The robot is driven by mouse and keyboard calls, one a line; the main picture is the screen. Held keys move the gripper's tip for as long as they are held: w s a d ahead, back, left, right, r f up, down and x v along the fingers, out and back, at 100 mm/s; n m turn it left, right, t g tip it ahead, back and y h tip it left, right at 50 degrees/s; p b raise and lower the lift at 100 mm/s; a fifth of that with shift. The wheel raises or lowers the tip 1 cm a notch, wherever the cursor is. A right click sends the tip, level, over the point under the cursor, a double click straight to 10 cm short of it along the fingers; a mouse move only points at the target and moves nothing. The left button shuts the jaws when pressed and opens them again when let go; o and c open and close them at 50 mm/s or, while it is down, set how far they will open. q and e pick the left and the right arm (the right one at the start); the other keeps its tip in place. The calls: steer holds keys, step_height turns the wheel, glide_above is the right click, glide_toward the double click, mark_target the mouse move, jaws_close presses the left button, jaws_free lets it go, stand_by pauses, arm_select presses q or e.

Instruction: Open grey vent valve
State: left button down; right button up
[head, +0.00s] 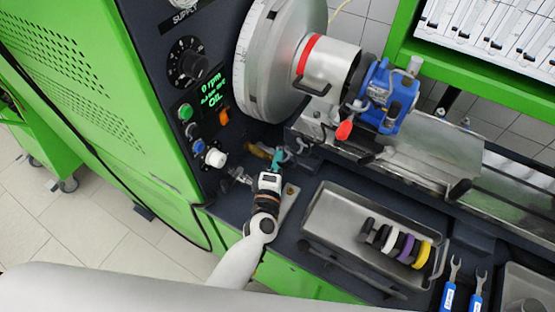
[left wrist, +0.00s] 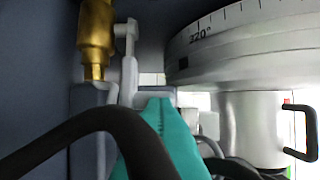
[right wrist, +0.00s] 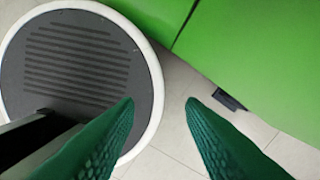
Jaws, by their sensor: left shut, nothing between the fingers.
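My left gripper (head: 278,158) is shut beside the brass fitting (head: 260,151) at the base of the green machine, below the large round dial. In the left wrist view, its teal fingertip (left wrist: 160,103) is close to an upright grey lever (left wrist: 129,55), which looks like the grey vent valve. The lever stands just right of the brass fitting (left wrist: 95,40). I cannot tell whether the fingertip touches the lever. A dark hose or cable hides the lower left. My right gripper (right wrist: 160,102) is open and empty, above the floor in the right wrist view.
The pump's blue body (head: 388,95) sits right of the graduated dial (head: 255,65). A control panel with knobs and buttons (head: 190,115) is close left of my left gripper. A metal tray (head: 330,205) holds several coloured rings. A green machine side (right wrist: 250,55) is near my right gripper.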

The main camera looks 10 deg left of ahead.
step_height(320, 180, up, 10)
steer(key=p, duration=0.9)
steer(key=shift+f, duration=0.2)
steer(key=shift+d, duration=0.1)
